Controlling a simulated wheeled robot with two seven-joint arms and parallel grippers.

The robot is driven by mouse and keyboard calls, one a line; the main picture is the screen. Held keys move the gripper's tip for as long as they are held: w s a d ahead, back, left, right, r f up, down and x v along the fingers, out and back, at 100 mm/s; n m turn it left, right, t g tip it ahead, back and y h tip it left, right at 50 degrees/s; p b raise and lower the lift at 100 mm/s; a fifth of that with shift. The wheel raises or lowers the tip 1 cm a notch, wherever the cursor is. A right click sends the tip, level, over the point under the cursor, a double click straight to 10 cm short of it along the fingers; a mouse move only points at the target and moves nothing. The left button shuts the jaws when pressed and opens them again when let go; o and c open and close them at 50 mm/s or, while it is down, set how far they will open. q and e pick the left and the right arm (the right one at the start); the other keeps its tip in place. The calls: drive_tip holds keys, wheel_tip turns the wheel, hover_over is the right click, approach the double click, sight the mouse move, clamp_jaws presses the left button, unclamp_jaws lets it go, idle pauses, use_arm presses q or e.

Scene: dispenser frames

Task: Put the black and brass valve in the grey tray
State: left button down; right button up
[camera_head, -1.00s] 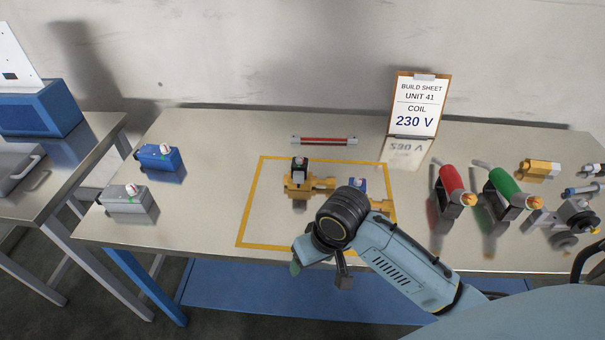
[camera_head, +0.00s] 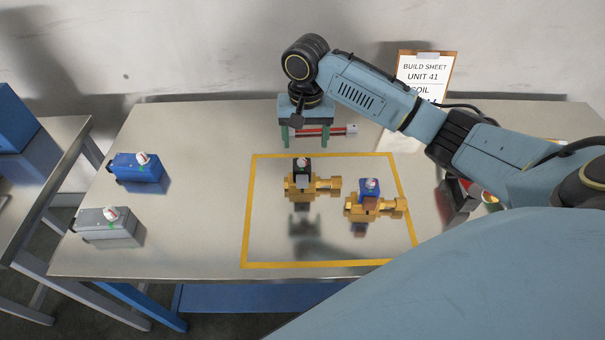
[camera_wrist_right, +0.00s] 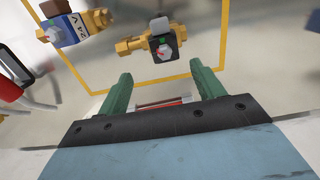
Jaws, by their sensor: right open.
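The black and brass valve (camera_head: 300,188) stands upright in the yellow-outlined area of the bench, with a black coil on its brass body. It also shows in the right wrist view (camera_wrist_right: 138,43), beyond the fingertips. My right gripper (camera_head: 306,138) is open and empty, pointing down behind the valve at the back of the bench, apart from it. In the right wrist view its two green fingers (camera_wrist_right: 162,86) are spread wide. The grey tray is out of view now; an earlier head view shows it on the side table at left. My left gripper is not in view.
A blue and brass valve (camera_head: 372,208) stands right of the black one. A red bar (camera_head: 337,131) lies behind the outline, near my right fingers. A blue box (camera_head: 138,170) and a grey box (camera_head: 105,226) stand at left. My right arm partly covers the build sheet (camera_head: 424,72).

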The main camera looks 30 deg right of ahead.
sight(302, 170)
wheel_tip(302, 170, down, 6)
drive_tip(key=shift+r, duration=0.25)
drive_tip(key=shift+a+f+b, duration=0.25)
drive_tip(key=shift+f, duration=1.15)
drive_tip(key=shift+a+f+b, duration=0.2)
drive_tip(key=shift+f+b, duration=0.05)
drive_tip(key=shift+f, duration=1.1)
drive_tip(key=shift+w+r, duration=0.1)
clamp_jaws()
